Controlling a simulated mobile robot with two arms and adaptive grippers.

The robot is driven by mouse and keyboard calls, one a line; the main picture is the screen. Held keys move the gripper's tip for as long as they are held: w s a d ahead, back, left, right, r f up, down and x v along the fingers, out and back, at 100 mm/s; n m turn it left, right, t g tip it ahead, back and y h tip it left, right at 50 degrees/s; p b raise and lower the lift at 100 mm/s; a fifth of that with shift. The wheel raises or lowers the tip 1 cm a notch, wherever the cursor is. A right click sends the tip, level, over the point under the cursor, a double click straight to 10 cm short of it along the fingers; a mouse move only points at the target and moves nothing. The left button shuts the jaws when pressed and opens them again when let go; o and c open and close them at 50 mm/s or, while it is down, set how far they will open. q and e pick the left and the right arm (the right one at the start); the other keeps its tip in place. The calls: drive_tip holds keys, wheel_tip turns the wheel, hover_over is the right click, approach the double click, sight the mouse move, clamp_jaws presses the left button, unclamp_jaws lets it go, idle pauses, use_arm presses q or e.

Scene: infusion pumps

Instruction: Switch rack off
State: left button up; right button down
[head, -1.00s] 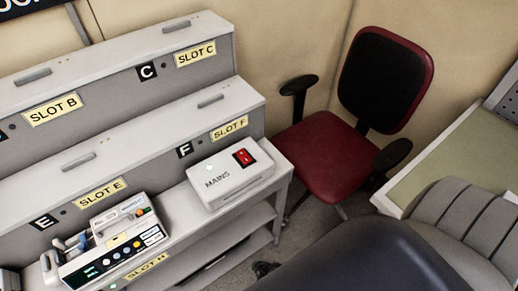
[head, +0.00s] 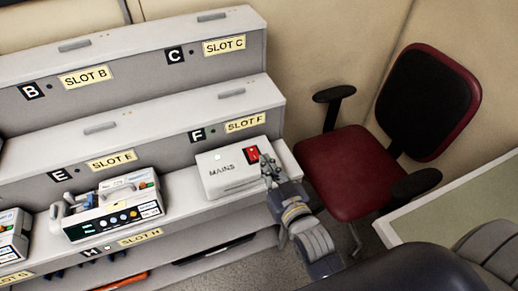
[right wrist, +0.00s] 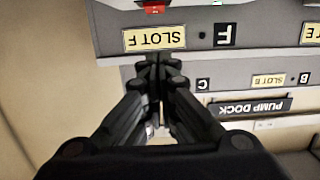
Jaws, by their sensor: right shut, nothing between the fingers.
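The rack (head: 180,63) is a stepped grey unit with lettered slots. A white box marked MAINS (head: 220,178) sits at the right end of its lower shelf. A red rocker switch (head: 252,155) is on the box's right side; I cannot tell its position. My right gripper (head: 268,168) is shut and empty, just right of and close to the switch; I cannot tell whether it touches. In the right wrist view the shut fingers (right wrist: 160,60) point toward the upside-down SLOT F label, and a bit of the red switch (right wrist: 153,8) shows at the top edge. My left gripper is out of view.
An infusion pump (head: 110,207) stands on the lower shelf left of the box, and another (head: 12,235) is at the left edge. A red and black chair (head: 350,165) stands right of the rack. A desk (head: 460,195) is at the far right.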

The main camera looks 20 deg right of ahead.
drive_tip(key=shift+d+r, duration=0.2)
drive_tip(key=shift+r, duration=0.35)
drive_tip(key=shift+a, duration=0.1)
drive_tip(key=shift+w, duration=0.15)
drive_tip(key=p, duration=0.2)
hover_over(254, 156)
drive_tip(key=s, duration=0.1)
drive_tip(key=shift+f, duration=0.5)
drive_tip(key=shift+w+f, duration=0.25)
drive_tip(key=shift+f, duration=0.35)
drive_tip(key=shift+w+f, duration=0.2)
drive_tip(key=shift+f, duration=1.35)
drive_tip(key=shift+p, duration=0.3)
